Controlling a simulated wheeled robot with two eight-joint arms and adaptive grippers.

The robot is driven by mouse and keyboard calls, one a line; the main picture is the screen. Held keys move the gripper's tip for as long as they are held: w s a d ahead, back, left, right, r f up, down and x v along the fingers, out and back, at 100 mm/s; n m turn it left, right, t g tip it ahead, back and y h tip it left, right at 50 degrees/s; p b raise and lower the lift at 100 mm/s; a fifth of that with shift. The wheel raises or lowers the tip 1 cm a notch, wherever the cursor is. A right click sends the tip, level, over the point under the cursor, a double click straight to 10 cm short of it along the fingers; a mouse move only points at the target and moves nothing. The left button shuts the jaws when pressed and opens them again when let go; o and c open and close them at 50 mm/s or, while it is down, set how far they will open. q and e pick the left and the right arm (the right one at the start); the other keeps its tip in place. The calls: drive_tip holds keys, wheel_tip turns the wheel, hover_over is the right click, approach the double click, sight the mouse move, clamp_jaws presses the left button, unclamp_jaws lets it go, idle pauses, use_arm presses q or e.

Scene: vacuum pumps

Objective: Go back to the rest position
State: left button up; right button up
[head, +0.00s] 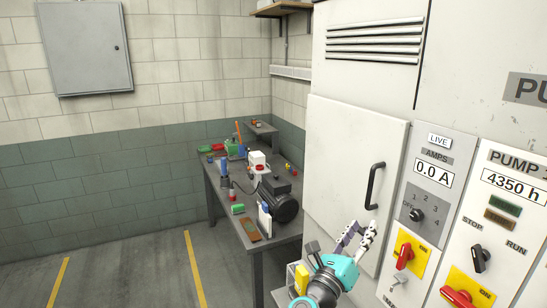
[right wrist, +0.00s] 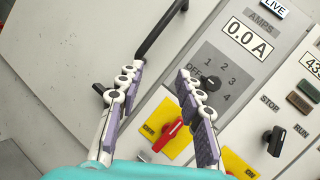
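My right gripper (head: 357,238) is raised in front of the pump control cabinet (head: 450,70), below and left of the black door handle (head: 375,186). In the right wrist view my right gripper (right wrist: 158,90) has its two fingers spread apart, with nothing between them. Behind the gap are the grey panel and the selector knob (right wrist: 210,83). The fingers look apart from the panel, though the exact distance is hard to tell. My left gripper is in neither view.
A red-and-yellow switch (head: 404,254) and a black stop/run knob (head: 480,257) are on the panel. A cluttered workbench (head: 217,197) with a dark motor (head: 283,200) stands left of the cabinet. The floor (head: 130,275) at left is clear.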

drive_tip(key=s+a+f+n+t+y+b, duration=0.1)
drive_tip(key=a+f+n+y+b, duration=0.15)
drive_tip(key=a+n+y, duration=0.4)
drive_tip(key=a+f+n+t+y+b, duration=0.1)
drive_tip(key=f+n+y, duration=0.25)
drive_tip(key=n, duration=0.65)
drive_tip(key=s+a+f+n+t+y+b, duration=0.1)
drive_tip(key=a+f+n+y+b, duration=0.1)
drive_tip(key=a+n+y, duration=0.5)
use_arm(q)
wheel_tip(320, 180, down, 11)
drive_tip(key=b, duration=0.4)
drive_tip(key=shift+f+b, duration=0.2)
drive_tip(key=shift+b, duration=0.2)
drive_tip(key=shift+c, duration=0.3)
use_arm(e)
drive_tip(key=s+d+f+n+g+h, duration=0.1)
drive_tip(key=s+d+f+n+g, duration=0.2)
drive_tip(key=f, duration=0.5)
drive_tip(key=s+d+f+n+g+h, duration=0.1)
drive_tip(key=s+d+f+n+g, duration=0.2)
drive_tip(key=s+f+n+g, duration=0.2)
drive_tip(key=s+d+f+n+g, duration=0.3)
drive_tip(key=s+f+n, duration=0.4)
drive_tip(key=s+f, duration=0.4)
drive_tip(key=shift+f+g+h, duration=0.4)
drive_tip(key=shift+f, duration=0.35)
